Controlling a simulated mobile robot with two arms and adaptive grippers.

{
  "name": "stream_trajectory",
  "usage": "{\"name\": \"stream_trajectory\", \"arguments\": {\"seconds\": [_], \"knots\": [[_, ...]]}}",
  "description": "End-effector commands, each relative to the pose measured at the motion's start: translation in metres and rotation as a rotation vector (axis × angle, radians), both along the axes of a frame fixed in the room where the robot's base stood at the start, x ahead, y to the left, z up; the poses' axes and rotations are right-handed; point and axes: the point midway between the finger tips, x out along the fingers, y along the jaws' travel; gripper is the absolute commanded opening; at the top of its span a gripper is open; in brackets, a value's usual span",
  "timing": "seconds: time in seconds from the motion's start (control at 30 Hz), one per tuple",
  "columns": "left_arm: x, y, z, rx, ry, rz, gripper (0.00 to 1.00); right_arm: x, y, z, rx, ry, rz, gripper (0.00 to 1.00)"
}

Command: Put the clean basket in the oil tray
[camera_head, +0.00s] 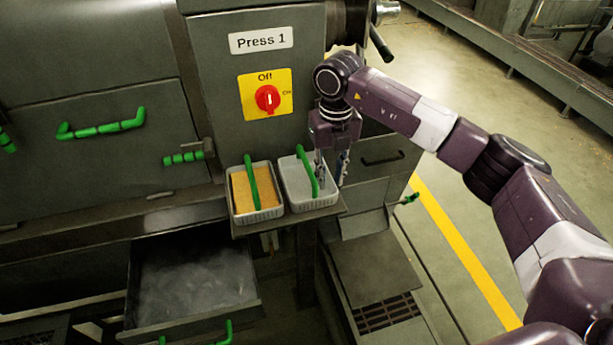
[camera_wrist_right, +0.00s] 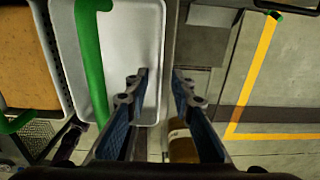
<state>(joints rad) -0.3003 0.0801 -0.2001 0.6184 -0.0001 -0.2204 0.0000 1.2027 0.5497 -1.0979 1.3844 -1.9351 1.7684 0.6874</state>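The clean basket (camera_head: 291,180) is white and empty with a green handle. It stands upright on a small shelf (camera_head: 290,222) on the front of the press. My right gripper (camera_head: 331,176) points down at its right edge, one finger inside the basket and the other outside. In the wrist view the open fingers (camera_wrist_right: 160,76) straddle the basket's right wall, with a gap between them; the basket (camera_wrist_right: 128,45) fills the upper left. An open drawer (camera_head: 192,322) with a grey, hazy inside sits low at left; I cannot tell whether it is the oil tray. My left gripper is not in view.
A second basket (camera_head: 236,215) with orange-brown contents and a green handle stands close to the clean one's left. Above is the Press 1 panel with a red switch (camera_head: 268,98). A lower metal ledge with a grate (camera_head: 387,311) lies below right. Floor at right is clear.

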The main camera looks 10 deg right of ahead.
Motion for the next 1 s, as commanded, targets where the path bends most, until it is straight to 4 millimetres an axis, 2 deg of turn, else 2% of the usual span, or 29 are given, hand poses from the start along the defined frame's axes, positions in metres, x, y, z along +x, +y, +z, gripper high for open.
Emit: {"name": "stream_trajectory", "arguments": {"seconds": [0.07,0.27,0.77,0.87,1.0], "knots": [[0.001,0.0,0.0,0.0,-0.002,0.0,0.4,0.0,0.0,0.0,0.0,0.0,0.0,0.22],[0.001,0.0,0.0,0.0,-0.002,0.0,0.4,0.0,0.0,0.0,0.0,0.0,0.0,0.0],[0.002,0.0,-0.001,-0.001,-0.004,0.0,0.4,0.001,0.0,0.003,0.001,-0.002,0.0,0.0],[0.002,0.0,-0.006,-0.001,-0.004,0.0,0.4,0.002,0.0,0.012,0.001,-0.005,0.0,0.0],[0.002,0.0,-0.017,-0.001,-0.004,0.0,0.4,0.002,0.001,0.037,0.001,-0.008,0.0,0.0]]}}
